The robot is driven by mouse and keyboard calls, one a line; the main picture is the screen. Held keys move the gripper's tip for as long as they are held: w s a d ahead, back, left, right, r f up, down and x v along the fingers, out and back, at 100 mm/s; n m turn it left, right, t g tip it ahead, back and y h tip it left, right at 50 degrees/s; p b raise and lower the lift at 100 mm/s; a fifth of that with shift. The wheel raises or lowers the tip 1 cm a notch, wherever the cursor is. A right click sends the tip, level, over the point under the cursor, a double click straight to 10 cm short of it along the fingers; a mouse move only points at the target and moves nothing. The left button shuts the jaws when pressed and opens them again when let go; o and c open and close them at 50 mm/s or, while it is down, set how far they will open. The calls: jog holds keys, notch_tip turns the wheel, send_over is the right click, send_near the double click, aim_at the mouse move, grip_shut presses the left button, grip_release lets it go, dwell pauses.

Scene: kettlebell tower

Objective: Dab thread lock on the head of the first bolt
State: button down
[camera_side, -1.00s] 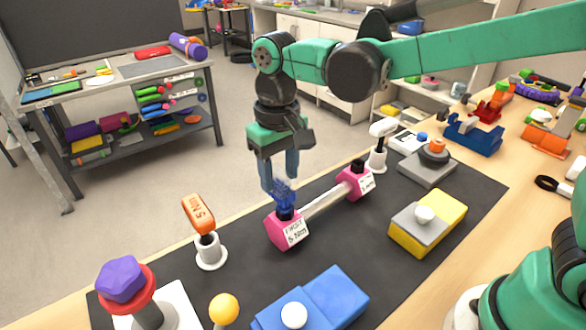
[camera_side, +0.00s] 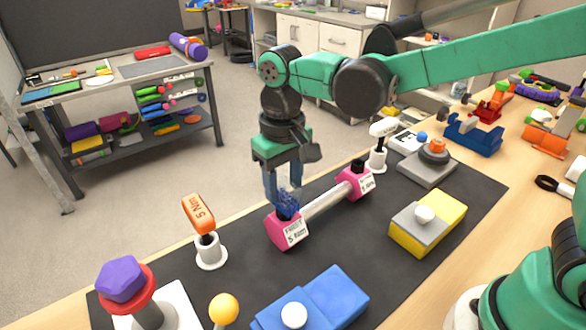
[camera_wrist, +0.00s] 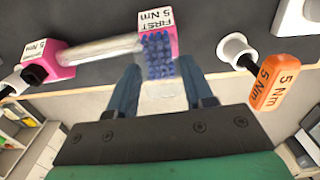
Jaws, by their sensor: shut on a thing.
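A pink block marked "FIRST 5 Nm" (camera_side: 291,232) forms the near end of a pale bar on the dark mat, and it also shows in the wrist view (camera_wrist: 155,18). My gripper (camera_side: 284,198) is directly above this block, pointing down. It is shut on a blue, bristly-looking piece (camera_side: 287,207), which also sits between the fingertips in the wrist view (camera_wrist: 158,57). The blue piece's lower end is at the top of the block and appears to touch it; it hides the bolt head there. No thread lock can be made out.
A second pink block (camera_side: 355,183) with a black top ends the bar (camera_side: 326,202). An orange "5 Nm" handle (camera_side: 199,213) stands in a white holder to the left. A white-headed tool (camera_side: 381,140) stands behind. Blue (camera_side: 330,301) and yellow (camera_side: 440,225) blocks lie in front and right.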

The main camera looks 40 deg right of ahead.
jog(key=shift+s, duration=0.65)
jog(key=shift+w, duration=1.15)
jog(key=shift+s, duration=1.15)
jog(key=shift+w+f, duration=0.1)
jog(key=shift+w, duration=1.1)
jog(key=shift+s, duration=1.2)
jog(key=shift+w, duration=1.2)
jog(key=shift+r, duration=0.9)
